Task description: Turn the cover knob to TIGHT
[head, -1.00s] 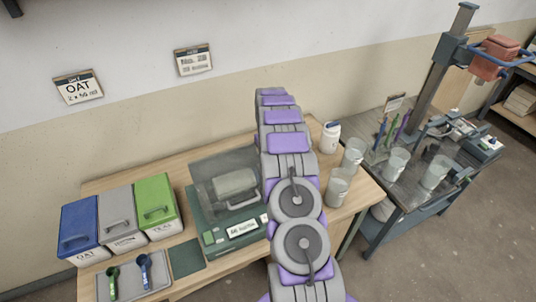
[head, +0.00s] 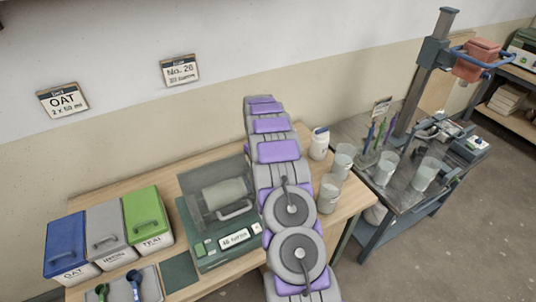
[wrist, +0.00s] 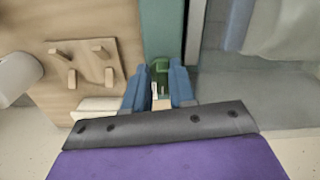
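The machine (head: 207,250) on the wooden table has a dark green body, a clear cover (head: 213,172) with a pale roller and handle, and a small label plate. Its right side is hidden behind my arm in the head view. In the wrist view, my gripper (wrist: 160,72) has its two blue fingers apart, pointing at the machine's teal edge (wrist: 163,25). A small green part (wrist: 160,68), possibly the cover knob, shows between the fingertips. I cannot tell if the fingers touch it. Its TIGHT marking is not readable. The gripper is hidden in the head view.
Blue, grey and green bins (head: 108,235) stand left of the machine, with a scoop tray (head: 122,288) in front. Clear cups (head: 330,193) and a white jar (head: 319,143) stand right of my arm. In the wrist view, a wooden peg piece (wrist: 85,65) is left of the fingers.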

